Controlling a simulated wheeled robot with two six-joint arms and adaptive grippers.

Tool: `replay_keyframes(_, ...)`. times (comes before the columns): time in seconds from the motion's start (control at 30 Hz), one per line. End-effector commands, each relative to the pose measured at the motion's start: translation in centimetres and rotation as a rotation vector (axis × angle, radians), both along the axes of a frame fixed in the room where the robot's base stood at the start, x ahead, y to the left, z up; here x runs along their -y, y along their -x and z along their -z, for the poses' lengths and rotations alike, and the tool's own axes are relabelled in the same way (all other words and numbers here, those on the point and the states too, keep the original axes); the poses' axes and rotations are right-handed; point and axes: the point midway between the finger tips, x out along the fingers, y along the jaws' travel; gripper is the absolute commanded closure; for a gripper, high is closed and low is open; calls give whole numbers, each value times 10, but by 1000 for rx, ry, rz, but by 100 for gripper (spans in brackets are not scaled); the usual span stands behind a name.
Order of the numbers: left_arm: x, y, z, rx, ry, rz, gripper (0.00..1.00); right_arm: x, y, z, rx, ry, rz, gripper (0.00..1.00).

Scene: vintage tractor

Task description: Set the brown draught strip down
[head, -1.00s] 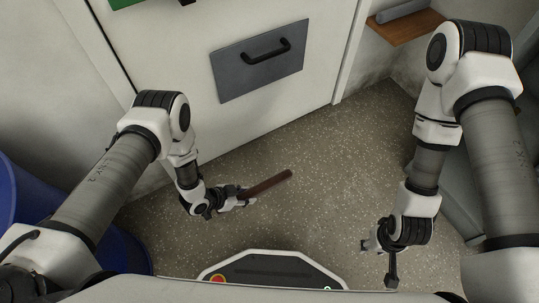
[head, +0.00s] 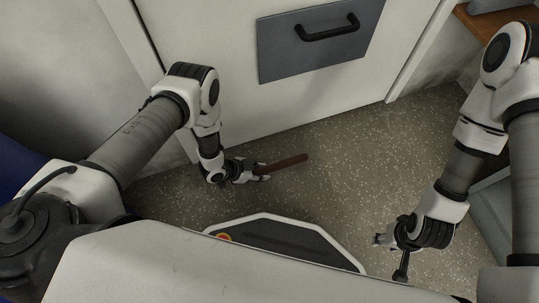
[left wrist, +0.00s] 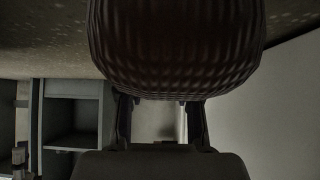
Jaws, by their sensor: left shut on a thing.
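The brown draught strip (head: 285,163) is a short, thin dark brown bar. My left gripper (head: 260,172) is shut on its left end, and the strip sticks out to the right over the speckled floor. I cannot tell whether it touches the floor. In the left wrist view a dark ribbed surface of the strip (left wrist: 175,45) fills the top middle, close to the camera and between the fingers. My right gripper (head: 388,256) hangs empty at the lower right, its two fingers spread apart, well away from the strip.
A pale door (head: 225,100) with a grey plate (head: 278,62) and black handle (head: 328,32) stands behind the strip. Bare floor (head: 345,150) lies right of the strip. A wooden shelf (head: 500,30) is at the upper right. A grey shelf unit (left wrist: 72,88) shows in the left wrist view.

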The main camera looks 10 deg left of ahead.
Motion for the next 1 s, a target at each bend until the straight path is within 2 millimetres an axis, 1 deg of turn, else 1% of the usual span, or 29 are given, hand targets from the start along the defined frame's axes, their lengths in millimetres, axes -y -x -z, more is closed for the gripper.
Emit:
replay_keyframes(0.03, -2, -17, 9, 7, 0, 0, 100, 0, 0, 16, 0, 0, 0, 60)
replay_keyframes(0.1, -5, -36, 10, 6, 1, 1, 100, 0, 0, 24, 0, 0, 0, 60)
replay_keyframes(0.2, -8, -54, 9, 3, 0, 0, 100, 0, 0, 30, 0, 0, 0, 60)
replay_keyframes(0.27, -9, -59, 9, 1, -1, 0, 100, 0, 0, 32, 1, 0, 0, 60)
replay_keyframes(0.37, -11, -73, 10, 4, 0, -1, 100, 0, -1, 39, 1, 0, 0, 60)
replay_keyframes(0.43, -11, -71, 29, -2, 0, 0, 100, 0, -1, 54, 3, 0, 2, 60)
replay_keyframes(0.5, -11, -71, 43, -2, 0, 0, 100, 1, -1, 63, 4, 0, 4, 60)
replay_keyframes(0.57, -11, -71, 45, 0, 0, 0, 100, 1, -2, 64, 4, 1, 5, 60)
replay_keyframes(0.77, -10, -71, 42, -1, 0, -1, 100, 1, -2, 60, 5, 1, 6, 60)
replay_keyframes(0.87, -10, -71, 46, -1, 0, -1, 100, 1, -2, 64, 5, 1, 6, 60)
replay_keyframes(0.9, -11, -71, 46, -1, 0, -1, 62, 1, -2, 64, 5, 1, 6, 60)
replay_keyframes(0.97, -11, -71, 45, -1, 0, -1, 41, 1, -2, 63, 5, 1, 6, 60)
replay_keyframes(1.0, -11, -71, 45, -1, 0, -1, 40, 1, -2, 63, 5, 1, 6, 60)
